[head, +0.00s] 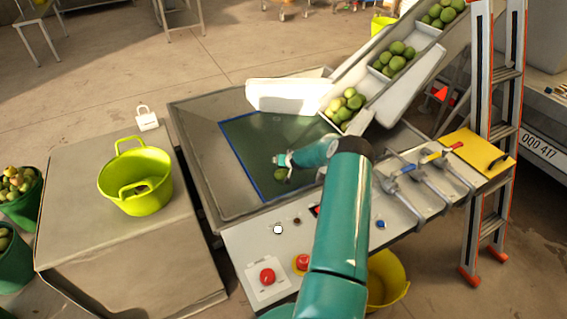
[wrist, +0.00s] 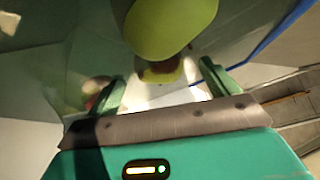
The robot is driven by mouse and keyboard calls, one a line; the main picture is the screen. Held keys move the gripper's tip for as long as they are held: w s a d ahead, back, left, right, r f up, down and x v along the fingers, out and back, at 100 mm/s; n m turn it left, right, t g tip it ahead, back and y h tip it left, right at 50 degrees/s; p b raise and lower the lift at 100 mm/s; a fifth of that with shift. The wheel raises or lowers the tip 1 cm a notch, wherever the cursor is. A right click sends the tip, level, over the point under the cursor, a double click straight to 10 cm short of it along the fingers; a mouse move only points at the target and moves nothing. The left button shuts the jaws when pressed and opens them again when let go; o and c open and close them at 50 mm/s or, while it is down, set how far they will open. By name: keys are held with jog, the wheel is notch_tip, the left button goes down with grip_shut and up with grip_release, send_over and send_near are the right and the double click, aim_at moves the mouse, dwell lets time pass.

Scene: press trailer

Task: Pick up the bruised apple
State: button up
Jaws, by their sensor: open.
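A green apple (head: 281,174) lies on the dark green mat with a blue border, on the press table. In the wrist view the apple (wrist: 170,25) is large and close, yellow-green, with a dark brown bruise on its lower side. My gripper (head: 283,161) is just above and beside the apple in the head view. In the wrist view my gripper (wrist: 161,78) has its two green fingers apart, with the apple beyond and between their tips. Nothing is seen held. Contact between fingers and apple cannot be told.
A white chute (head: 362,119) with several green apples slopes down at the right. Clamps (head: 420,180), a red button (head: 267,276) and a ladder (head: 508,110) are near. The mat (head: 245,140) has free room.

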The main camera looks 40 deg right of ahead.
jog(key=shift+x, duration=2.6)
jog(key=shift+w+d+r, duration=0.1)
jog(key=c, duration=1.2)
jog(key=shift+o, duration=0.2)
jog(key=shift+r, duration=0.15)
